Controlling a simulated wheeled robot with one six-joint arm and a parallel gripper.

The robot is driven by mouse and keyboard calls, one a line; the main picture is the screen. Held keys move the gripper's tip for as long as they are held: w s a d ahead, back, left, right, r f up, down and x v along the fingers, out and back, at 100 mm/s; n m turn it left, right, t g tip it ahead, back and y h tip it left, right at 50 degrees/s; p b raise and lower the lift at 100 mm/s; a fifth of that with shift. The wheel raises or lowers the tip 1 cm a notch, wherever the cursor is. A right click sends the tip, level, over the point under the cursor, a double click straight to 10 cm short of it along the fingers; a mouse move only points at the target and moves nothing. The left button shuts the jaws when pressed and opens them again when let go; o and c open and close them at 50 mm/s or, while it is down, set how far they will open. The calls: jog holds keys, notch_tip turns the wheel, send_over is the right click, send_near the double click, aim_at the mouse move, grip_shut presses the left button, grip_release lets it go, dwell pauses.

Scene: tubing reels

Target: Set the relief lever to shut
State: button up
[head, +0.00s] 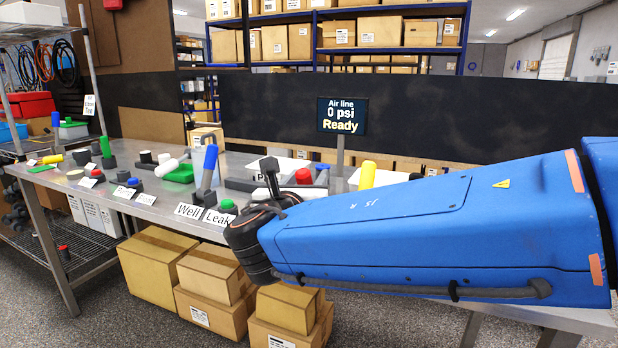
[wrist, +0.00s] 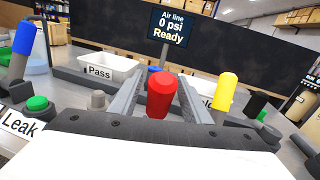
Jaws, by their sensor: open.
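In the wrist view a red rounded handle (wrist: 161,95) stands between the two grey fingers of my gripper (wrist: 160,88). The fingers are apart on either side of it; I cannot tell whether they touch it. A red top also shows in the head view (head: 303,176), just beyond my wrist. No readable label shows which control is the relief lever, and the red handle's base is hidden. A yellow handle (wrist: 226,91) stands to the right and a blue lever handle (wrist: 24,37) to the left. The display (wrist: 172,27) reads "Air line 0 psi Ready".
The steel bench (head: 140,208) holds several levers and knobs. A green button (wrist: 37,103) stands behind the Leak sign (wrist: 18,126). A white Pass tray (wrist: 108,68) lies behind the fingers. A white lever handle (head: 167,168) leans at left. Cardboard boxes (head: 155,265) stand beneath the bench.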

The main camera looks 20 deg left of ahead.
jog(key=shift+w, duration=0.55)
grip_shut()
